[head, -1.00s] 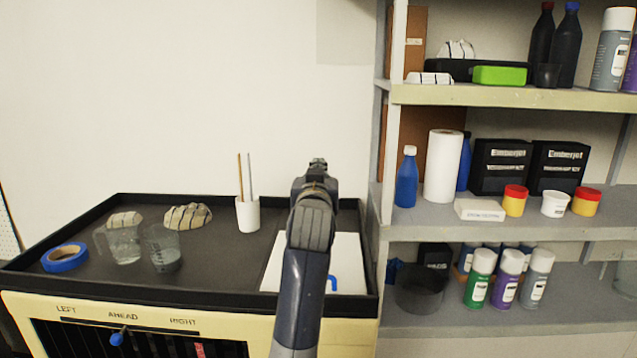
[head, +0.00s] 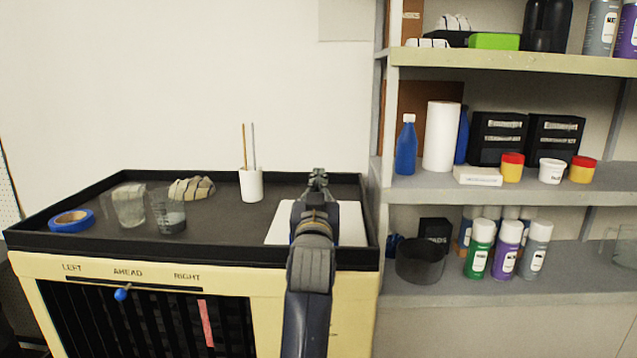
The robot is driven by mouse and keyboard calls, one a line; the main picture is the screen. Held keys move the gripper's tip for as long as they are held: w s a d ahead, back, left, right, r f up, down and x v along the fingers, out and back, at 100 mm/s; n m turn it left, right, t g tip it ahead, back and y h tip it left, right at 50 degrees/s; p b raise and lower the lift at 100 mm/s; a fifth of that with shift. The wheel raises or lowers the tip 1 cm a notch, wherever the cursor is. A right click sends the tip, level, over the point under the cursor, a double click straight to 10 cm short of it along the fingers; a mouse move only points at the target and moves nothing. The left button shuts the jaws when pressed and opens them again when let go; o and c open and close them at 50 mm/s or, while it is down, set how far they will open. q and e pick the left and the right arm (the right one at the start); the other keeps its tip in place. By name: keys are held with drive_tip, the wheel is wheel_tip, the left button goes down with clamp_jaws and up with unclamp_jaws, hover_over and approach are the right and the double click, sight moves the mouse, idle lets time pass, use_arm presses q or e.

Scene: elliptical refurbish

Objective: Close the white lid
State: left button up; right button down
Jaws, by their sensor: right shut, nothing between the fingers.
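The white lid (head: 352,226) is a flat white panel at the right end of the black-rimmed cart top. It looks flat or nearly so; I cannot tell whether it is fully shut. My right arm crosses in front of it and hides its middle. My right gripper (head: 318,176) is shut and empty, pointing away from me near the far edge of the lid. I cannot tell whether it touches anything. My left gripper is not in view.
On the cart top (head: 235,226) are a white cup with two sticks (head: 251,184), blue tape (head: 72,220), two clear beakers and striped cloths. A grey shelf unit (head: 380,120) with bottles, cans and boxes stands close on the right. The middle of the cart top is clear.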

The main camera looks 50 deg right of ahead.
idle(0.3)
wheel_tip(320, 180, up, 10)
idle(0.5)
drive_tip(key=shift+f, duration=0.1)
